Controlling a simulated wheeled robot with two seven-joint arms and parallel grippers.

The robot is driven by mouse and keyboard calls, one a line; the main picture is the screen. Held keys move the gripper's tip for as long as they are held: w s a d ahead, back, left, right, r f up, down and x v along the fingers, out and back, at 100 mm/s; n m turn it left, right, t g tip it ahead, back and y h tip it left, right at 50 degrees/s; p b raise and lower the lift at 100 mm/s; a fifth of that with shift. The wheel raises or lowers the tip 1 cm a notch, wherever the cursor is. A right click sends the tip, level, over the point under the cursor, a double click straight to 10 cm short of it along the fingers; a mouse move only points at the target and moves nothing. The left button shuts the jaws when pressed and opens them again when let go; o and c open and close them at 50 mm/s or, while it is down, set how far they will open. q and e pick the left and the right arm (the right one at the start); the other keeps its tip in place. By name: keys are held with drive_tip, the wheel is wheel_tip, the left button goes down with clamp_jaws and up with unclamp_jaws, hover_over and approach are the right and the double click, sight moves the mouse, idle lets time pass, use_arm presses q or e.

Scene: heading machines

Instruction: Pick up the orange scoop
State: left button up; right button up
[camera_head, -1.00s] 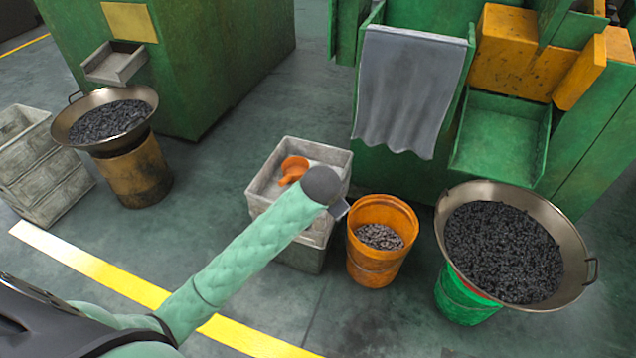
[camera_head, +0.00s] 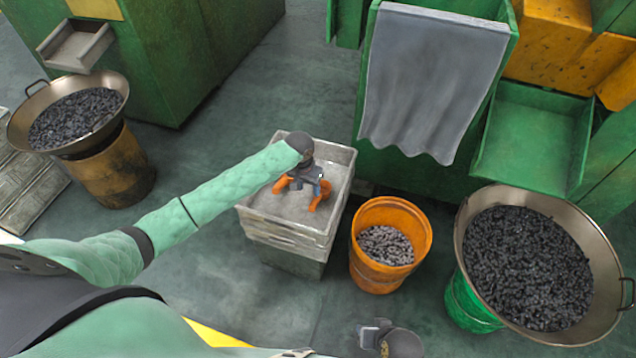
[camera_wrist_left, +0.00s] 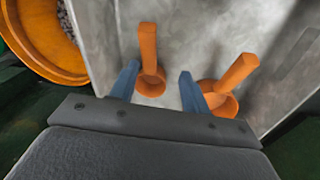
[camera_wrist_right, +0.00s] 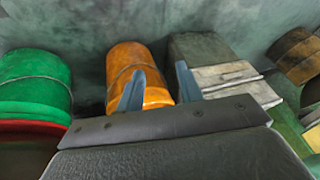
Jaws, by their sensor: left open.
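Two orange scoops lie in the grey crate (camera_head: 338,153). In the head view one scoop (camera_head: 282,185) shows left of my left gripper (camera_head: 304,181) and the other scoop (camera_head: 321,193) right of it. In the left wrist view the scoops have upright handles: one scoop (camera_wrist_left: 148,45) is at the fingertips, close to the left finger, the other scoop (camera_wrist_left: 237,70) is beyond the right finger. My left gripper (camera_wrist_left: 160,70) is open, with nothing between its fingers that I can confirm. Contact cannot be told. My right gripper (camera_head: 374,332) is open and empty at the bottom, away from the crate.
An orange bucket (camera_head: 363,270) with grey pieces stands right of the crate. Further right is a wide pan (camera_head: 470,235) of dark pieces on a green drum (camera_head: 468,305). Another filled pan (camera_head: 25,103) stands left. Green machines (camera_head: 245,40) are behind. Floor left of the crate is clear.

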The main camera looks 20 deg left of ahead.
sight(315, 200)
use_arm(q)
drive_tip(key=f+n, duration=0.1)
drive_tip(key=d+f+n, duration=0.1)
drive_tip(key=shift+w+d+f+n+h, duration=0.1)
drive_tip(key=shift+w+f+n+h, duration=0.2)
drive_tip(key=shift+h, duration=0.1)
drive_tip(key=shift+s+d+f, duration=0.1)
drive_tip(key=shift+d+f, duration=0.15)
drive_tip(key=shift+f, duration=0.65)
drive_tip(key=shift+s+d+f, duration=0.15)
drive_tip(key=shift+d+f, duration=0.05)
drive_tip(key=shift+f, duration=0.65)
drive_tip(key=shift+s+d+f, duration=0.1)
drive_tip(key=shift+d+f, duration=0.15)
drive_tip(key=shift+f, duration=0.65)
clamp_jaws()
use_arm(e)
drive_tip(key=w+r, duration=0.1)
drive_tip(key=w+r+t, duration=0.1)
drive_tip(key=shift+w+a, duration=0.35)
drive_tip(key=shift+a, duration=0.05)
